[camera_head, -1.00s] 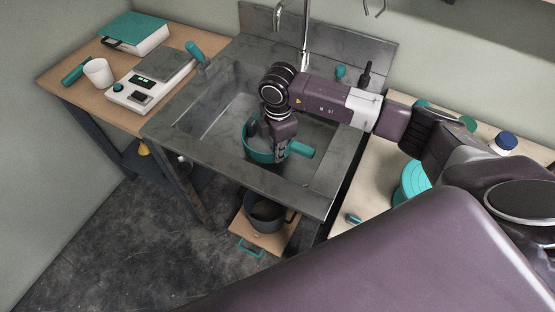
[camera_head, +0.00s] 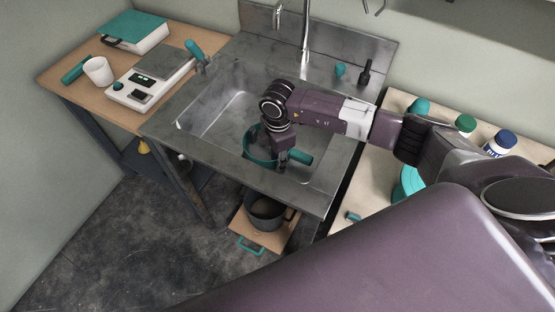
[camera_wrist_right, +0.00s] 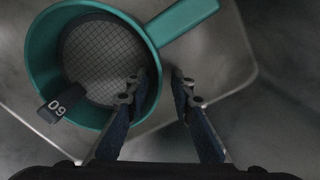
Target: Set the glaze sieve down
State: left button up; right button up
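The glaze sieve is a teal ring with a mesh bottom, a teal handle and a dark tag reading 60. It is in the sink basin (camera_head: 218,122), near its front side, with the handle (camera_head: 301,157) pointing right. The wrist view shows the sieve (camera_wrist_right: 103,62) from above, mesh level. My right gripper (camera_head: 281,163) reaches down at the sieve's wall. In the wrist view its fingers (camera_wrist_right: 160,78) stand apart astride the wall, one inside the ring and one outside, with a gap beside the outer finger. Whether the sieve rests on the basin floor is hard to tell. My left gripper is out of view.
The faucet (camera_head: 305,40) rises behind the basin. A scale (camera_head: 150,85), a white cup (camera_head: 98,71) and a teal-topped box (camera_head: 135,28) are on the left table. Bottles stand on the right table. A dark pot (camera_head: 265,214) is below the sink front.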

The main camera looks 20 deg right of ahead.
jog(key=shift+r, duration=0.4)
notch_tip(320, 180, up, 12)
jog(key=shift+f+b, duration=0.25)
jog(key=shift+b, duration=0.15)
jog(key=shift+s, duration=0.1)
